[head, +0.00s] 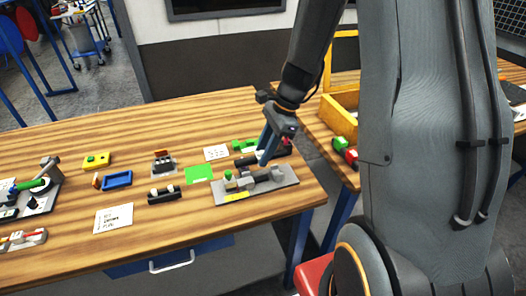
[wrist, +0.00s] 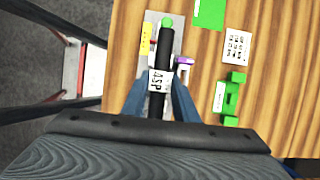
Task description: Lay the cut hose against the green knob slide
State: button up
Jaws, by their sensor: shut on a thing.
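My gripper (wrist: 164,92) is shut on the cut hose (wrist: 164,55), a black tube with a white lettered label between the blue fingers. In the head view, my gripper (head: 265,158) is over the back of the grey fixture plate (head: 285,190), and the hose (head: 244,161) sticks out to its left. The green knob (head: 228,176) is at the plate's left end. In the wrist view, the hose's far end appears right by the green knob (wrist: 167,22); I cannot tell whether they touch.
A green bracket (wrist: 230,98) and a white card (wrist: 238,45) lie beside the plate. A green square (head: 199,174), a black block (head: 164,195) and a blue tray (head: 117,180) stand to the left. The table's front edge is close to the plate.

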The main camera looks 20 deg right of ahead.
jog(key=shift+f+b, duration=1.7)
jog(key=shift+f, duration=1.1)
jog(key=shift+p, duration=0.5)
jog(key=shift+f+b, duration=0.4)
jog(key=shift+f, duration=0.3)
jog(key=shift+a, duration=0.25)
dwell(1.2)
jog(key=o, duration=0.8)
jog(key=shift+o, duration=1.2)
